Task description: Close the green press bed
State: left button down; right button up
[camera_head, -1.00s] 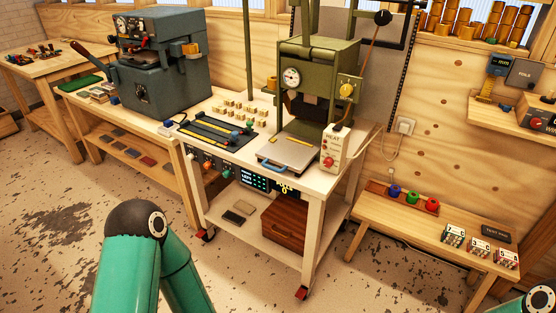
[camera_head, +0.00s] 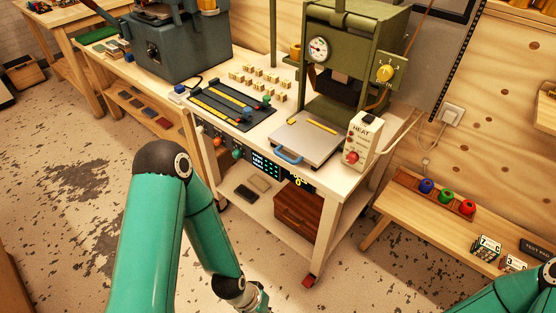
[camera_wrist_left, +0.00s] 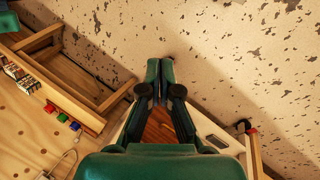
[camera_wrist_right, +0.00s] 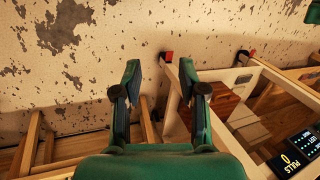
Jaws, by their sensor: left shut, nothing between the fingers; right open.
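The olive-green press (camera_head: 352,60) stands on the white-framed work table. Its bed, a flat grey plate (camera_head: 312,147) with a blue handle (camera_head: 287,156), sticks out in front of the press. A yellow strip lies along the bed's back edge. My left gripper (camera_head: 252,300) is low in front of the table, partly cut by the bottom edge. In the left wrist view it (camera_wrist_left: 159,62) is shut and empty. My right gripper (camera_wrist_right: 160,65) is open and empty in the right wrist view, above the floor near a table leg. The head view does not show it.
A white HEAT box (camera_head: 361,138) stands just right of the bed. A black rack (camera_head: 227,108) and several small blocks (camera_head: 262,80) lie to its left. A low wooden bench (camera_head: 400,210) with coloured pots stands at right. The floor in front is open.

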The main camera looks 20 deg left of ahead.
jog(key=shift+o, duration=1.7)
jog(key=shift+f, duration=0.2)
pick_arm(q)
jog(key=w+a+r+m+t+b, duration=0.4)
jog(key=w+m+b, duration=0.1)
jog(key=w, duration=0.5)
jog(key=w+a+r+m+t+b, duration=0.35)
jog(key=w+a+m+b, duration=0.2)
jog(key=w, duration=0.35)
jog(key=w+a+r+m+t+h+b, duration=0.1)
jog(key=w+a+r+m+t+b, duration=0.15)
jog(key=r+m, duration=0.5)
jog(key=w+a+r+m+t+b, duration=0.1)
jog(key=a+r+m+t+b, duration=0.25)
jog(key=r+m, duration=0.4)
jog(key=w+d+f+n, duration=0.1)
jog(key=w+d, duration=0.4)
jog(key=w, duration=0.7)
jog(key=shift+w+d+f+n+t, duration=0.2)
jog(key=shift+w+f+n+t, duration=0.1)
jog(key=shift+f+n+t, duration=0.1)
pick_arm(e)
notch_tip(320, 180, down, 16)
jog(key=shift+s, duration=0.1)
